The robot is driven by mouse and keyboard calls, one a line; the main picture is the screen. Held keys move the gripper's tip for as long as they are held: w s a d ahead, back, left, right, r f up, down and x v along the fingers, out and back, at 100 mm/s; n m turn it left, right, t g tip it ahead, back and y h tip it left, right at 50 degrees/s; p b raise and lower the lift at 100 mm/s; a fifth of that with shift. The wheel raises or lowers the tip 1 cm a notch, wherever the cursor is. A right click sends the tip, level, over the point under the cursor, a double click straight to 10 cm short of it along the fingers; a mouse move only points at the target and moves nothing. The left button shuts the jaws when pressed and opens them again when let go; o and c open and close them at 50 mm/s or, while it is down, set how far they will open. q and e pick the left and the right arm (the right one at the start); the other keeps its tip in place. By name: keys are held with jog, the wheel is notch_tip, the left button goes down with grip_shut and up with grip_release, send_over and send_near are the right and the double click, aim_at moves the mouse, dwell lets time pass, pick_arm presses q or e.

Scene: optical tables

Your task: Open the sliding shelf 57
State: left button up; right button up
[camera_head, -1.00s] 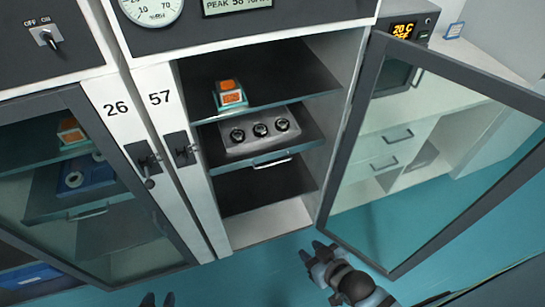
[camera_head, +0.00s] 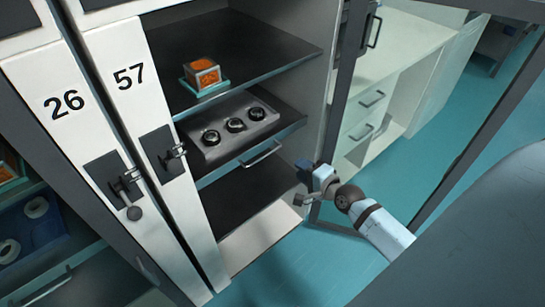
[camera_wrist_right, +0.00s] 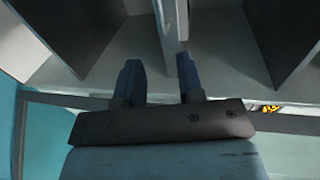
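Cabinet 57 (camera_head: 135,110) stands open, with its glass door swung to the right. A silver bar handle (camera_head: 262,155) sits on the shelf's front edge. My right gripper (camera_head: 303,184) is in front of the cabinet's right side, below and right of the handle, and apart from it. In the right wrist view its two dark fingers (camera_wrist_right: 158,77) are spread with nothing held between them. My left gripper is outside the views.
A fixed shelf above holds an orange block on a teal base (camera_head: 202,74). The open door's frame (camera_head: 340,95) stands close to the right of my right gripper. Cabinet 26 (camera_head: 55,135) is on the left. White drawers (camera_head: 370,110) stand beyond the door.

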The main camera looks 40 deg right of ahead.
aim_at(273, 151)
jog(key=x, duration=0.9)
jog(key=b+x, duration=0.1)
jog(key=x, duration=0.3)
jog(key=shift+w+a, duration=0.3)
jog(key=shift+c, duration=0.5)
grip_shut()
